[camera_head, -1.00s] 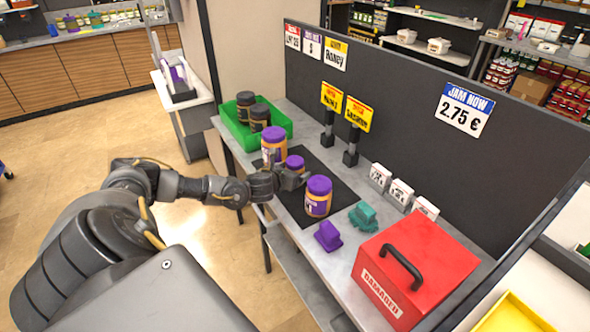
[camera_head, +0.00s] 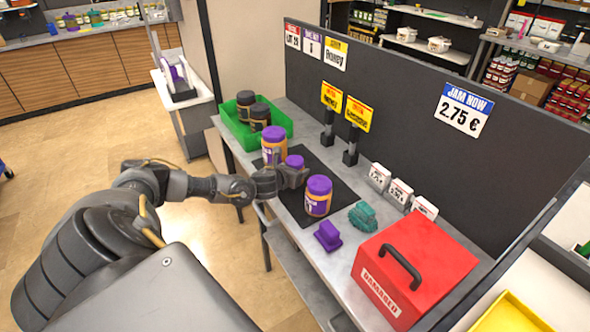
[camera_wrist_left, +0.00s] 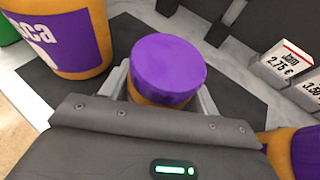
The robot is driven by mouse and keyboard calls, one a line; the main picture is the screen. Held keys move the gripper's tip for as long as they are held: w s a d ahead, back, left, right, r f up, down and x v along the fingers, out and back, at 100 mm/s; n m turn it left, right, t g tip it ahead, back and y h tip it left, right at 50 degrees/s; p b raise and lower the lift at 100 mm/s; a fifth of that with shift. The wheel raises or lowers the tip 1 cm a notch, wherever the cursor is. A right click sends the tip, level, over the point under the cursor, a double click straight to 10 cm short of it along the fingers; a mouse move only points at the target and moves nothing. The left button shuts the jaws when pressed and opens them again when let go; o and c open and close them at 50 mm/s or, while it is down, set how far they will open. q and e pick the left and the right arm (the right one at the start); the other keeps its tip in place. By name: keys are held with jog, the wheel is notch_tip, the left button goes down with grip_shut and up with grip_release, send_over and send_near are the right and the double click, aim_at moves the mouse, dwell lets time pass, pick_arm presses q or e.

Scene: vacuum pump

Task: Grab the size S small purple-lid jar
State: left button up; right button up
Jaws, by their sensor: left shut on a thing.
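The small purple-lid jar (camera_head: 294,162) stands on the black mat (camera_head: 343,187) between two larger purple-lid jars. My left gripper (camera_head: 292,176) is shut on it, with a finger on each side of the jar below the lid. In the left wrist view the jar's round purple lid (camera_wrist_left: 168,66) shows above the gripper, with a strip of its orange-brown body. One larger jar (camera_head: 273,146) stands to the left and the other (camera_head: 318,197) to the right. My right gripper is not in view.
A green crate (camera_head: 276,124) with dark jars stands at the table's left end. Purple (camera_head: 327,236) and teal (camera_head: 362,216) objects and a red box (camera_head: 415,270) stand to the right. Small price cards (camera_head: 400,192) and a dark panel (camera_head: 420,120) line the back.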

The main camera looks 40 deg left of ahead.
pick_arm(q)
notch_tip(320, 180, up, 10)
jog(key=shift+r+b, duration=0.1)
jog(key=shift+b, duration=0.65)
